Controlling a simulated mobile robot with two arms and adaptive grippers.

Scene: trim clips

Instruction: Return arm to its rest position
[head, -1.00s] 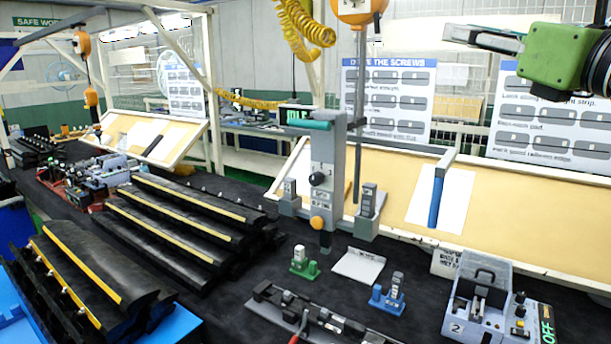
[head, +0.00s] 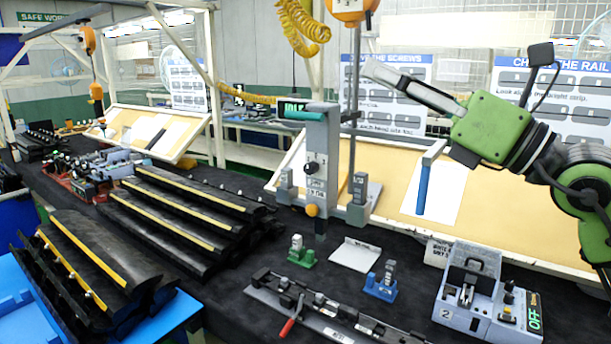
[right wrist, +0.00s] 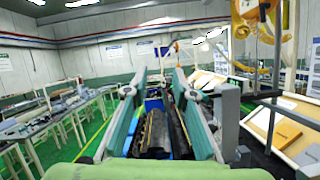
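My right arm (head: 575,185) is raised at the right of the head view, with green and black links, above the bench's back edge. Its gripper (head: 375,72) points left in front of the instruction boards, clear of the bench. In the right wrist view the two fingers of this gripper (right wrist: 160,82) stand apart with nothing between them; the black trim pieces show far beyond through the gap. My left arm and left gripper are not in view.
A grey press-like stand (head: 323,160) with a teal handle and a thin pole rises mid-bench. A grey device (head: 470,295) reading OFF sits at front right. Stacked black trims (head: 185,225) lie left.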

